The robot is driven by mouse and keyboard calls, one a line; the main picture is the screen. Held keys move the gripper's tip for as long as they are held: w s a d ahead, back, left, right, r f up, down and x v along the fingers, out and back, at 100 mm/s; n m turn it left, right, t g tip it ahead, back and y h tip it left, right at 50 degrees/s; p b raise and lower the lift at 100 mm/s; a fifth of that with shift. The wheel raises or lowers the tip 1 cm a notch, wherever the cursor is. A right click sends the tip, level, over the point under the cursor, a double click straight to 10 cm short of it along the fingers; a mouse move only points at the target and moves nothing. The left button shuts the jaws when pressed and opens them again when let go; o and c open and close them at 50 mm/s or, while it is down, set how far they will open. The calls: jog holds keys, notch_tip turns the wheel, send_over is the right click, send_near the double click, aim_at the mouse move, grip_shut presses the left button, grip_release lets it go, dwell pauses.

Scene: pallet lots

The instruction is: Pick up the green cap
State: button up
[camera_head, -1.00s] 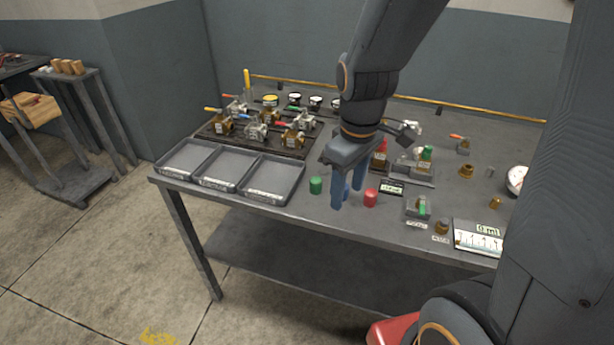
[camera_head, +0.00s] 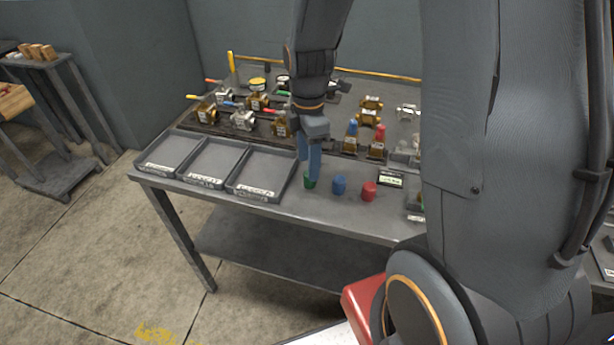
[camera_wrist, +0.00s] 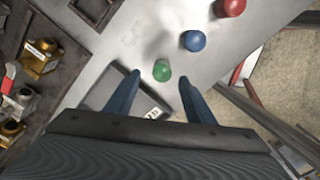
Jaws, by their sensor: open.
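The green cap (camera_head: 309,182) stands on the grey table, right of the trays, partly hidden by my gripper in the head view. In the wrist view the green cap (camera_wrist: 161,70) shows whole, ahead of and between my two blue fingers. My gripper (camera_head: 311,172) points down over the cap, and its fingers are apart with nothing held between them. It also shows in the wrist view (camera_wrist: 158,82). I cannot tell how high the fingertips are above the table.
A blue cap (camera_head: 339,185) and a red cap (camera_head: 369,191) stand in a row to the right. A grey tray (camera_head: 236,190) lies close on the left, with more trays beyond. Valves on a dark board (camera_head: 209,130) stand behind. The table's front edge is near.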

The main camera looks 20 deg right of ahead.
jog(key=shift+s+d+f+p, duration=0.15)
jog(key=shift+f+p, duration=0.5)
jog(key=shift+f, duration=1.6)
jog(key=c, duration=1.1)
jog(key=shift+c, duration=0.2)
